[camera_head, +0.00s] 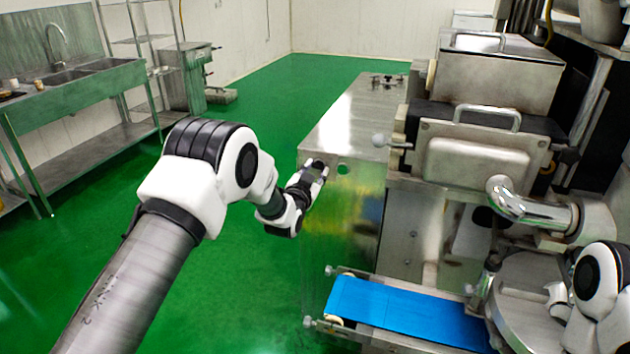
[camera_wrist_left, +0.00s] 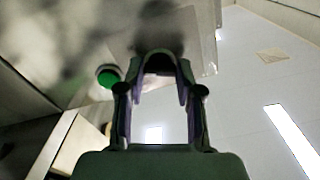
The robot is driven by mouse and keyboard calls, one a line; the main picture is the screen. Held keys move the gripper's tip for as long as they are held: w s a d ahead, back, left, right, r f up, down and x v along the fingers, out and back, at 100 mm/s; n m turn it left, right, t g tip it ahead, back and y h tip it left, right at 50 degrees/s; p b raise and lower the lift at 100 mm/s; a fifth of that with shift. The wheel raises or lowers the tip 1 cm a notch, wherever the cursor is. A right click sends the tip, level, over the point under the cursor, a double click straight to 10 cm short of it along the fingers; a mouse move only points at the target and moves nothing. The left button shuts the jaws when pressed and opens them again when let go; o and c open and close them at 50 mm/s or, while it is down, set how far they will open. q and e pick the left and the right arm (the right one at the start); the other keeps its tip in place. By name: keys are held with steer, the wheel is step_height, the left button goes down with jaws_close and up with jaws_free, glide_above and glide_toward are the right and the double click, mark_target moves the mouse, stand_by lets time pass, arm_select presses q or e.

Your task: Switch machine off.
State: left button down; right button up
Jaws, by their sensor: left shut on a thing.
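The encrusting machine's steel cabinet (camera_head: 342,215) stands at the centre of the head view, with a green button (camera_head: 343,169) on its end panel. The green button also shows in the left wrist view (camera_wrist_left: 107,76), left of the fingers. My left gripper (camera_head: 318,168) is at the panel, just left of the green button. In the left wrist view the gripper (camera_wrist_left: 160,62) has its fingertips against the panel, shut on a small dark part, apparently the switch. The fingers mostly hide this part, so its turn position cannot be told. My right gripper is out of view.
A blue conveyor belt (camera_head: 400,312) sticks out low at the machine's front. A steel hopper (camera_head: 497,75) and a chromed pipe (camera_head: 530,208) stand at the right. A sink table (camera_head: 75,85) is at the far left. The green floor (camera_head: 262,110) between is clear.

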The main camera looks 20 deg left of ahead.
arm_select(q)
steer(key=n+b, duration=0.4)
steer(key=n, duration=0.2)
steer(key=shift+f+b, duration=0.15)
steer(key=shift+b, duration=0.15)
steer(key=n+b, duration=0.1)
steer(key=n, duration=0.2)
steer(key=shift+n+b, duration=0.3)
steer(key=shift+b, duration=0.1)
steer(key=shift+n+b, duration=0.5)
steer(key=shift+n, duration=0.7)
steer(key=shift+r, duration=0.2)
steer(key=c, duration=0.8)
jaws_free()
steer(key=shift+o, duration=0.2)
steer(key=s, duration=1.2)
steer(key=shift+a, duration=0.2)
steer(key=shift+f, duration=0.1)
